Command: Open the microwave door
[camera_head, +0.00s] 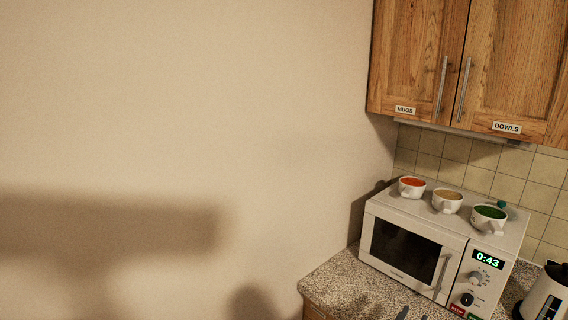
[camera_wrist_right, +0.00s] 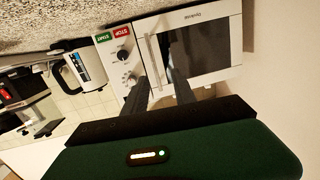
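The white microwave (camera_head: 413,246) stands on the counter at the lower right of the head view, its dark-windowed door shut. Its vertical handle (camera_head: 441,274) is at the door's right side, beside the control panel. The microwave also shows upside down in the wrist view (camera_wrist_right: 193,20), with the handle (camera_wrist_right: 154,58) near my fingertips. My right gripper (camera_head: 412,313) shows only its fingertips at the bottom edge of the head view, in front of the microwave. In the wrist view its fingers (camera_wrist_right: 160,77) are apart and point at the handle area; contact cannot be told. My left gripper is not seen.
Wooden cabinets (camera_head: 420,55) hang above. The speckled counter (camera_head: 335,284) is clear at left, by the bare wall (camera_head: 200,110).

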